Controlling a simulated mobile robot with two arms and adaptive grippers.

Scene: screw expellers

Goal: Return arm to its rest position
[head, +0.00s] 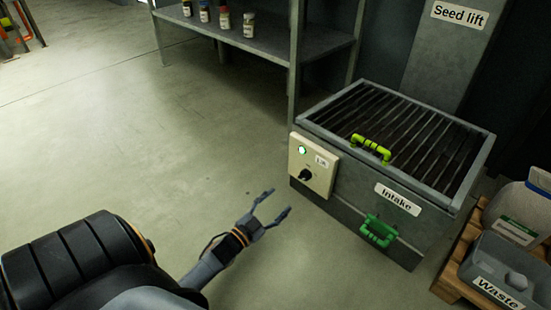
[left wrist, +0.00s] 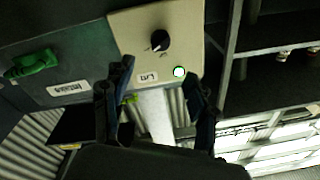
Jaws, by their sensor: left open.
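My left gripper (head: 272,207) is open and empty. In the head view it is in front of the intake box, to the left of and below the control panel (head: 311,165), with a gap between them. The left wrist view shows its two dark fingers (left wrist: 160,105) spread apart, with the panel (left wrist: 158,38) beyond them. The panel has a black knob (head: 305,175) and a lit green lamp (head: 302,150). My right gripper is not in either view.
The grated intake box (head: 340,220) has a yellow-green handle (head: 371,149) on top and a green handle (head: 378,231) on its front. A grey Waste bin (head: 500,268) stands on a pallet at right. A shelf (head: 262,38) holds several jars.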

